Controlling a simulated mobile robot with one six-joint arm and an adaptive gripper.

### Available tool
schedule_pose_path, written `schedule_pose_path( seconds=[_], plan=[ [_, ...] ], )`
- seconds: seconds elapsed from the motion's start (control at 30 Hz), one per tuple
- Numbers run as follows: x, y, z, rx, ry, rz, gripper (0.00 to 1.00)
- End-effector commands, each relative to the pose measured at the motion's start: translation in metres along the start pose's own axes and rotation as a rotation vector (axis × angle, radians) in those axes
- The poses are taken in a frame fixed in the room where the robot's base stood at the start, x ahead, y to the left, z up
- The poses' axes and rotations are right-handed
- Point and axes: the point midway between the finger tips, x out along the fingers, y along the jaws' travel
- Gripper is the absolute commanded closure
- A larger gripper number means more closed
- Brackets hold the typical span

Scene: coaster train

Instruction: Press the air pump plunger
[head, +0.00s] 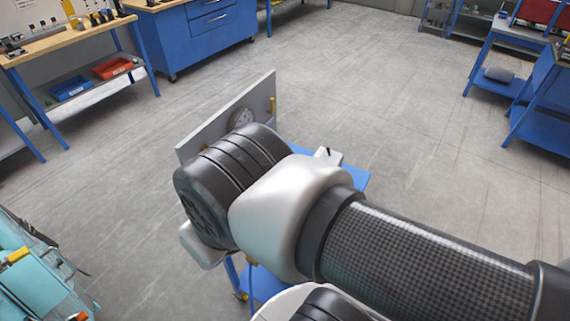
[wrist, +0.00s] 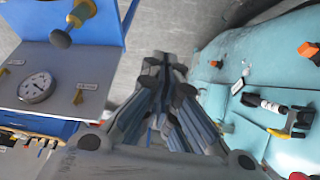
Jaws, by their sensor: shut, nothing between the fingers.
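A grey panel (wrist: 60,65) with a round pressure gauge (wrist: 37,87) shows at the left of the wrist view, on a blue cart.
A teal surface (wrist: 225,60) with orange and yellow parts and a black tool (wrist: 265,103) lies right of my gripper in the wrist view. Workbenches (head: 75,42) and a blue cabinet (head: 200,35) stand farther back. The floor behind the cart is open.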

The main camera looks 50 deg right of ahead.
Motion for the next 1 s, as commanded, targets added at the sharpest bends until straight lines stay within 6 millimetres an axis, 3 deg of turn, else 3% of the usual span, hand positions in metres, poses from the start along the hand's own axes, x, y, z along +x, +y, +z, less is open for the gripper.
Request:
schedule_pose_path(
  seconds=[0.37,0.47,0.57,0.67,0.8,1.0],
  plan=[
    [-0.001,0.001,-0.002,0.011,-0.004,0.002,1.0],
    [-0.005,0.007,-0.014,0.073,-0.023,0.013,1.0],
    [-0.012,0.023,-0.039,0.211,-0.064,0.038,1.0],
    [-0.014,0.049,-0.072,0.414,-0.117,0.076,1.0],
    [-0.007,0.1,-0.114,0.732,-0.189,0.138,1.0],
    [0.022,0.181,-0.141,1.144,-0.273,0.226,1.0]
  ],
)
